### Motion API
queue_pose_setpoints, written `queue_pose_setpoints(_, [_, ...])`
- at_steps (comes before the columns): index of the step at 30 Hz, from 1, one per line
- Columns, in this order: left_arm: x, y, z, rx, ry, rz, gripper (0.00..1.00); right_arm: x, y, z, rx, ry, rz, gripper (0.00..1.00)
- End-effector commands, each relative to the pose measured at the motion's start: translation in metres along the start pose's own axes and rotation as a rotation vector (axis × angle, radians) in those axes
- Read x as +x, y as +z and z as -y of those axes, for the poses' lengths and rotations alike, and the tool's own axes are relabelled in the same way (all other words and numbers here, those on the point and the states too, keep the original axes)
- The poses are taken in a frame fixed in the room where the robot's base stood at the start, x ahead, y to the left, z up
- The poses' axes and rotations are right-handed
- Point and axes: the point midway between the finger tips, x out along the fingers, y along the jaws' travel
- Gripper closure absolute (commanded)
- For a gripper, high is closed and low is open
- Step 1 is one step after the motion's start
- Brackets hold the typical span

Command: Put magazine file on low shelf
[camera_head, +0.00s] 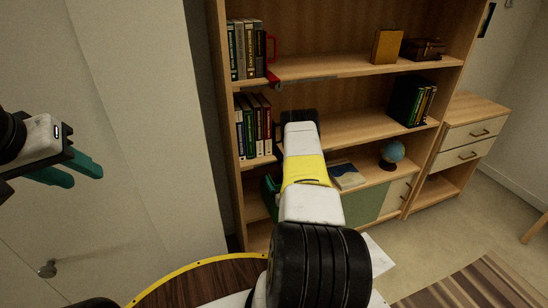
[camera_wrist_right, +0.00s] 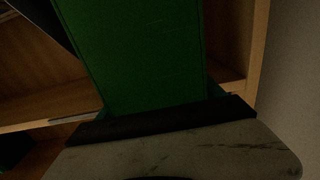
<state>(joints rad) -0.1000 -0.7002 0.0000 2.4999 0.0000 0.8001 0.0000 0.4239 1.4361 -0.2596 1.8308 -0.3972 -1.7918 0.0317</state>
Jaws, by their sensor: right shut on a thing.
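A green magazine file (camera_wrist_right: 130,50) fills the upper middle of the right wrist view. My right gripper (camera_wrist_right: 160,118) is shut on it. In the head view, my own right forearm hides most of that gripper, and a dark green piece that looks like the file (camera_head: 269,190) shows at the forearm's left side, in front of the bookcase's lower left part. The low shelf (camera_head: 258,236) shows at the bookcase's lower left and is partly hidden by my arm. My left gripper (camera_head: 88,176) is open and empty at the far left, away from the bookcase.
A blue globe (camera_head: 392,153) and a flat book (camera_head: 347,176) sit above a green door (camera_head: 370,205).

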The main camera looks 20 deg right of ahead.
Motion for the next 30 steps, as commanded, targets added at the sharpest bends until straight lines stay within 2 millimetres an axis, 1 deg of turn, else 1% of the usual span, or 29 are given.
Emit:
queue_pose_setpoints(1, [0.000,0.000,0.000,0.000,0.000,0.000,0.64,0.015,0.000,0.001,-0.002,-0.002,-0.007,0.96])
queue_pose_setpoints(6, [0.000,0.000,0.000,0.000,0.000,0.000,0.64,0.061,0.004,0.001,-0.002,-0.002,-0.006,0.96])
queue_pose_setpoints(9, [0.000,0.000,0.000,0.000,0.000,0.000,0.64,0.086,0.007,0.000,-0.002,-0.001,-0.005,0.96])
queue_pose_setpoints(12, [0.000,0.000,0.000,0.000,0.000,0.000,0.64,0.105,0.009,0.000,-0.001,-0.001,-0.003,0.96])
queue_pose_setpoints(20, [0.000,0.000,0.000,0.000,0.000,0.000,0.64,0.130,0.011,0.000,0.000,0.000,-0.003,0.96])
queue_pose_setpoints(21, [0.000,0.000,0.000,0.000,0.000,0.000,0.64,0.128,0.021,-0.001,0.001,0.001,0.001,0.96])
queue_pose_setpoints(24, [0.000,0.000,0.000,0.000,0.000,0.000,0.64,0.128,0.037,0.000,0.000,0.000,0.000,0.96])
queue_pose_setpoints(27, [0.000,0.000,0.000,0.000,0.000,0.000,0.64,0.128,0.045,0.000,-0.001,0.000,-0.002,0.96])
queue_pose_setpoints(30, [0.000,0.000,0.000,0.000,0.000,0.000,0.64,0.128,0.046,-0.001,-0.001,0.000,-0.003,0.96])
